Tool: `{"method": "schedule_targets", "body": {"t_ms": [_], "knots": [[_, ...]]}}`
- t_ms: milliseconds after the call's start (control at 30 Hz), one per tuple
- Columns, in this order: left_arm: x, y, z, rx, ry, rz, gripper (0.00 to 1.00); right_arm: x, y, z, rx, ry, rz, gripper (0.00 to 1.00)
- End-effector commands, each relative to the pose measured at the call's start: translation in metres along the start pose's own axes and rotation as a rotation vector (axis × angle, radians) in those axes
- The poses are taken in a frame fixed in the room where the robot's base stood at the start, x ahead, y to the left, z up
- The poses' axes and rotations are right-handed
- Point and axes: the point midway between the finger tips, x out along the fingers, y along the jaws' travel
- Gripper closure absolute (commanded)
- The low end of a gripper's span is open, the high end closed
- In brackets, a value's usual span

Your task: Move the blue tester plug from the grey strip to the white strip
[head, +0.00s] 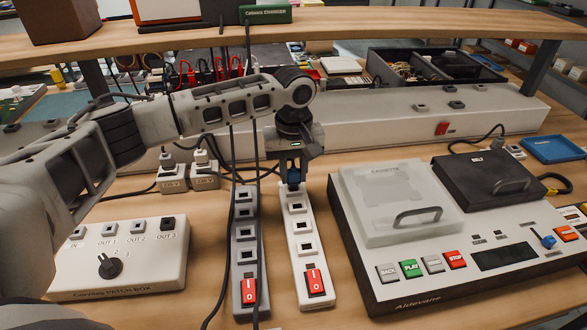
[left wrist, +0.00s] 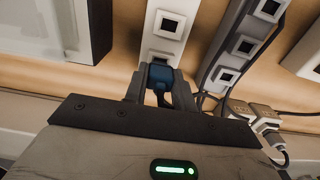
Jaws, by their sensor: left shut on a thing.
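The white strip (head: 302,262) lies on the bench with its red switch at the near end. The grey strip (head: 246,262) lies to its left, also with a red switch; its visible sockets look empty. My left gripper (head: 292,174) points down over the far end of the white strip, shut on the blue tester plug (head: 293,185). The plug also shows between the fingers in the left wrist view (left wrist: 160,76), at the end of the white strip (left wrist: 164,45). I cannot tell whether it is seated in the far socket or just above it. My right gripper is not in view.
A white patch box (head: 125,262) stands left of the strips, and a player with a clear lid (head: 400,205) stands close on the right. Dark cables hang down across the grey strip. Small plug adapters (head: 188,178) and a long pale trunking (head: 350,135) lie behind.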

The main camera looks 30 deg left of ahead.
Motion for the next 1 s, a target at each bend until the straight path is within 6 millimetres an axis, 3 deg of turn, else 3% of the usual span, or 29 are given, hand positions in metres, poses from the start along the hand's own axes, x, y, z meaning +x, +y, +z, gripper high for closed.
{"method": "schedule_targets", "body": {"t_ms": [1000], "knots": [[0.012,0.0,0.0,-0.001,0.0,-0.001,0.94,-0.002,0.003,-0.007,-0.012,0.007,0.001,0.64]]}}
